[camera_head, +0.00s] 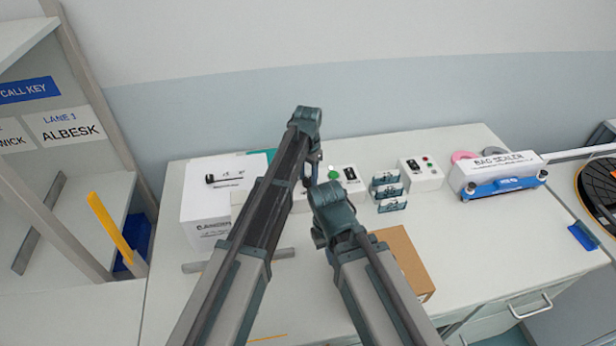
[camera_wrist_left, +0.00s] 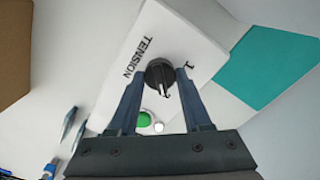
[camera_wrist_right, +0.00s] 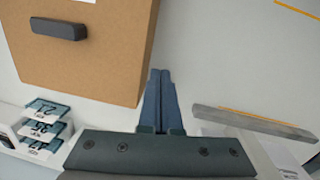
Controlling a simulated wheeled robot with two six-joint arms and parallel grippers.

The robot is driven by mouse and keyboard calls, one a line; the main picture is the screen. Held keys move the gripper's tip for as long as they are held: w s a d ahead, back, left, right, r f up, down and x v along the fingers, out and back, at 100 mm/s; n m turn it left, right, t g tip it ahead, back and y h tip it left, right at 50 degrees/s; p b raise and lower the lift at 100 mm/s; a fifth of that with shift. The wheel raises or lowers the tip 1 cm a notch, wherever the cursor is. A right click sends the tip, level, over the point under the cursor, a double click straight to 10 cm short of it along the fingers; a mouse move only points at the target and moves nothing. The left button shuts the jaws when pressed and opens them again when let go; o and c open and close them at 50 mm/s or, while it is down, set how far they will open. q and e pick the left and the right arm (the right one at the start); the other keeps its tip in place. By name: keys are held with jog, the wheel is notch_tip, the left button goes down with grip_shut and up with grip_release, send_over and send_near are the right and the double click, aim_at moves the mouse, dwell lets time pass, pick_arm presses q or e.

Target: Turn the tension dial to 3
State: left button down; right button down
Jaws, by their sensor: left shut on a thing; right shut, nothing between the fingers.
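The tension dial (camera_wrist_left: 160,74) is a round black knob on a white box (camera_wrist_left: 158,32) marked TENSION, seen in the left wrist view. A "1" is printed to its right. My left gripper (camera_wrist_left: 158,76) is shut on the dial, one finger on each side. In the head view my left gripper (camera_head: 312,178) is over the white box and hides the dial. My right gripper (camera_wrist_right: 160,72) is shut and empty above the table, beside a cardboard box (camera_wrist_right: 100,72).
A green button (camera_head: 334,175) is on the white box. Small numbered racks (camera_head: 388,190) and another white control box (camera_head: 421,174) stand to the right, then a bag sealer (camera_head: 497,170). A white carton (camera_head: 205,210) stands left. The table's front right (camera_head: 500,245) is clear.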

aim_at(308, 178)
dwell(0.3)
pick_arm(q)
jog(key=shift+c, duration=1.7)
grip_release()
jog(key=shift+r, duration=0.15)
notch_tip(308, 178, up, 14)
jog(key=p, duration=1.4)
jog(key=shift+f, duration=0.2)
jog(key=shift+f, duration=0.1)
